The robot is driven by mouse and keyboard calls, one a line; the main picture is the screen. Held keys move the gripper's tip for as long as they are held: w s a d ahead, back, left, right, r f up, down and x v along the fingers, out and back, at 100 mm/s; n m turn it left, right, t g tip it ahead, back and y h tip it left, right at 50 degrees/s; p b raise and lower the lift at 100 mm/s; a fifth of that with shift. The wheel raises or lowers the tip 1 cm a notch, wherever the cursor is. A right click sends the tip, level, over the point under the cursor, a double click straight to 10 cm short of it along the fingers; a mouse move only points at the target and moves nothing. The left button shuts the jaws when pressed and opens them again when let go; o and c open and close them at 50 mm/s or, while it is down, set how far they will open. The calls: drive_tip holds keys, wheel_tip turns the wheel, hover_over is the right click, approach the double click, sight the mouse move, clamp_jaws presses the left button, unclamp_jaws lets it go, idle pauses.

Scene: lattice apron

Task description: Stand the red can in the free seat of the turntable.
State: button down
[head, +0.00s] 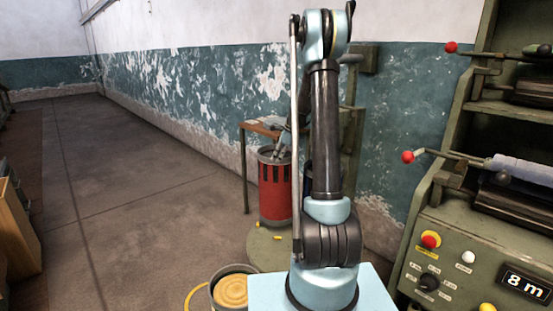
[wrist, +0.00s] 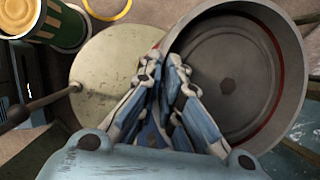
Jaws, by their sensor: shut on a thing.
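The red can (head: 275,192), with dark marks near its top, is upright behind my arm in the head view. In the wrist view it is a wide open can (wrist: 235,75) with an empty dark grey inside. My gripper (wrist: 165,65) is shut on its rim, and it also shows at the can's top in the head view (head: 281,150). A pale green disc (head: 262,250), seemingly the turntable, lies below; the wrist view shows it (wrist: 105,70) left of the can. I cannot tell whether the can touches it. I cannot make out the free seat.
A green can with a tan top (wrist: 42,22) stands near the disc; it also shows in the head view (head: 232,290). A yellow ring (wrist: 107,6) lies beside it. A green control cabinet (head: 440,255) stands at the right.

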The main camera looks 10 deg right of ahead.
sight(276, 176)
drive_tip(key=shift+d+f, duration=0.15)
drive_tip(key=shift+f, duration=0.4)
drive_tip(key=shift+d+f, duration=0.15)
drive_tip(key=shift+f, duration=1.7)
drive_tip(key=shift+w+a+r, duration=0.1)
drive_tip(key=shift+w+r, duration=0.05)
drive_tip(key=shift+w, duration=0.1)
drive_tip(key=shift+s+f, duration=0.25)
drive_tip(key=shift+f, duration=0.15)
drive_tip(key=shift+w+f, duration=0.1)
drive_tip(key=shift+f, duration=1.2)
idle(1.3)
drive_tip(key=c, duration=1.7)
unclamp_jaws()
